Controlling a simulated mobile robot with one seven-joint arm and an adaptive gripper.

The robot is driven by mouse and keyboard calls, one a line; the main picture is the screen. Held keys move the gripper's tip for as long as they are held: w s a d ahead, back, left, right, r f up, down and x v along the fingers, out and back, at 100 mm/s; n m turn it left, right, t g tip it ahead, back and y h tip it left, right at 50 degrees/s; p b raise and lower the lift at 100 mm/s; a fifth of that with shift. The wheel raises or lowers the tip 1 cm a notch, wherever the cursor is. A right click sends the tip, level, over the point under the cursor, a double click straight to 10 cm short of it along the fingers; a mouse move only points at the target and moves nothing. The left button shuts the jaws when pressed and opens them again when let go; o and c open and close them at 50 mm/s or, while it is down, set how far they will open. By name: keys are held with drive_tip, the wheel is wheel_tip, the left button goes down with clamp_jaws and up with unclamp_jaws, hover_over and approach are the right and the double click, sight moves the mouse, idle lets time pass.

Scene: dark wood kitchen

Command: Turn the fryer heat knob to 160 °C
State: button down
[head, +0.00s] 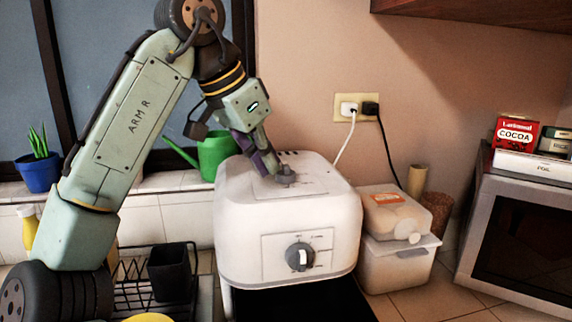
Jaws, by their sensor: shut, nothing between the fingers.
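The white fryer (240,225) stands on the counter in the middle of the head view. A grey and black knob (300,257) sits on its front panel, with small dial marks too small to read. The front knob is clear of my gripper.
Plastic food containers (395,268) stand close right of the fryer, with a microwave (522,250) beyond. A green watering can (216,152) is behind. A wire rack (132,275) with a black cup (172,272) is left. Cords hang from the wall outlet (342,100).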

drive_tip(key=shift+s+a, duration=0.1)
drive_tip(key=shift+a, duration=0.2)
drive_tip(key=shift+r, duration=3.05)
